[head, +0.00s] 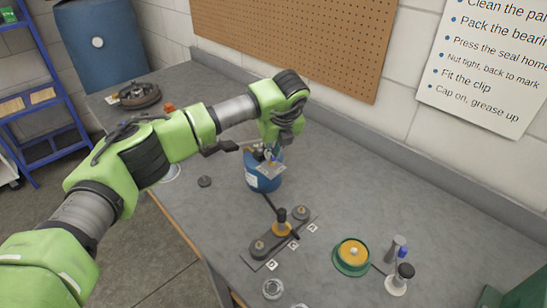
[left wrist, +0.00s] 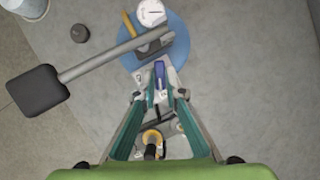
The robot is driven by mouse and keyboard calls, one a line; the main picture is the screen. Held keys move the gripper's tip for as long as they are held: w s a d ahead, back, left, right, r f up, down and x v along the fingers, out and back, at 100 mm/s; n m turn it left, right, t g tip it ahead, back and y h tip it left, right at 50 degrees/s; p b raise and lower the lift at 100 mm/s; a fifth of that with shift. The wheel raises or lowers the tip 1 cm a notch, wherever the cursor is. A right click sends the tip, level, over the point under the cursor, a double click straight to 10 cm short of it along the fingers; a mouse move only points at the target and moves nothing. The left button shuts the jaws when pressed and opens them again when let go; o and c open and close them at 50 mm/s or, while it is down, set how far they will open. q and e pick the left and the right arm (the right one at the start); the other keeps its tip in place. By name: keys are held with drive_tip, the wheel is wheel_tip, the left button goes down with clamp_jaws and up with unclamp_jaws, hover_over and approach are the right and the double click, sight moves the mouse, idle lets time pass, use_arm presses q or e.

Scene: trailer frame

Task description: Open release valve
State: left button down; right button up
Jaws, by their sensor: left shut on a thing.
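A blue round container (head: 262,180) stands on the grey bench, and its blue round top also shows in the left wrist view (left wrist: 183,47). A grey bar with a black grip (left wrist: 38,91) reaches out to the left from its top. My left gripper (head: 270,156) is right over the container and points down at its top. In the left wrist view its teal fingers (left wrist: 161,92) close in around a small blue-violet lever-like piece (left wrist: 160,73), which seems to be the release valve. The fingers hide part of it. My right gripper is not in view.
A dark plate with round parts (head: 258,247) lies in front of the container. A green-rimmed yellow disc (head: 352,254) and small bottles (head: 401,278) stand to the right. A dark hub (head: 139,95) lies at the back left. The bench's right middle is mostly clear.

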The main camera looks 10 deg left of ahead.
use_arm(q)
drive_tip(key=m+b, duration=0.1)
drive_tip(key=m+h+b, duration=0.1)
drive_tip(key=m+b, duration=0.2)
drive_tip(key=shift+a+f+m+t+h+b, duration=0.2)
drive_tip(key=shift+a+m+t+h+b, duration=0.1)
drive_tip(key=shift+t+h+b, duration=0.1)
drive_tip(key=m+h+b, duration=0.1)
drive_tip(key=m, duration=0.1)
drive_tip(key=shift+m+b, duration=0.4)
drive_tip(key=m, duration=0.1)
drive_tip(key=m+h, duration=0.1)
drive_tip(key=shift+a+r+m+b, duration=0.15)
drive_tip(key=shift+r+m+b, duration=0.05)
drive_tip(key=shift+m+b, duration=0.15)
drive_tip(key=shift+a+m+g+h, duration=0.1)
drive_tip(key=shift+m+g+h, duration=0.35)
drive_tip(key=shift+m, duration=1)
drive_tip(key=shift+h, duration=0.25)
drive_tip(key=c, duration=2.1)
unclamp_jaws()
